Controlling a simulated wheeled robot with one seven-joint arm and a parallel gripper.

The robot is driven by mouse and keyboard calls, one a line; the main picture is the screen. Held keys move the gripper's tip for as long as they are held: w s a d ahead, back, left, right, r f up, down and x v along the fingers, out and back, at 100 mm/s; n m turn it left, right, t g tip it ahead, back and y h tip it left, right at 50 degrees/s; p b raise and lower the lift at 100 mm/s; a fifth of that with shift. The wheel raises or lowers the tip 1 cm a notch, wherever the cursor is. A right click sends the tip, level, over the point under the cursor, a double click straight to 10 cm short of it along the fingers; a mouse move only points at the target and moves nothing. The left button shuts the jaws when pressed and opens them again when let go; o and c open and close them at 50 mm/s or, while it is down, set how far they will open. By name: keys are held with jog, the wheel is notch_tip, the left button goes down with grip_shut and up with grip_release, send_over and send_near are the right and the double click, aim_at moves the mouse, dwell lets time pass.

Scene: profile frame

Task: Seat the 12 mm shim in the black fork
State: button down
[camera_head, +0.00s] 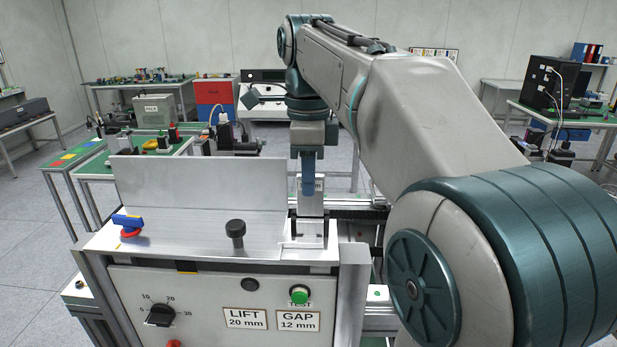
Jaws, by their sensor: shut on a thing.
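My gripper (309,172) points down above the right end of a steel machine top. It is shut on a pale grey upright piece (312,205), apparently the shim, with small dark marking near its top. Its lower end is close above or at a pale block on the machine top; I cannot tell whether they touch. A label on the front panel reads "GAP 12 mm" (298,321).
The front panel also has a "LIFT 20 mm" label (246,318), a green TEST button (299,294) and a black dial (160,315). A black knob (235,233) and a blue-and-red switch (128,224) stand on the top. An upright metal plate (200,183) rises behind.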

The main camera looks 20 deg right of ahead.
jog(key=shift+r+p, duration=0.3)
jog(key=shift+r, duration=1.5)
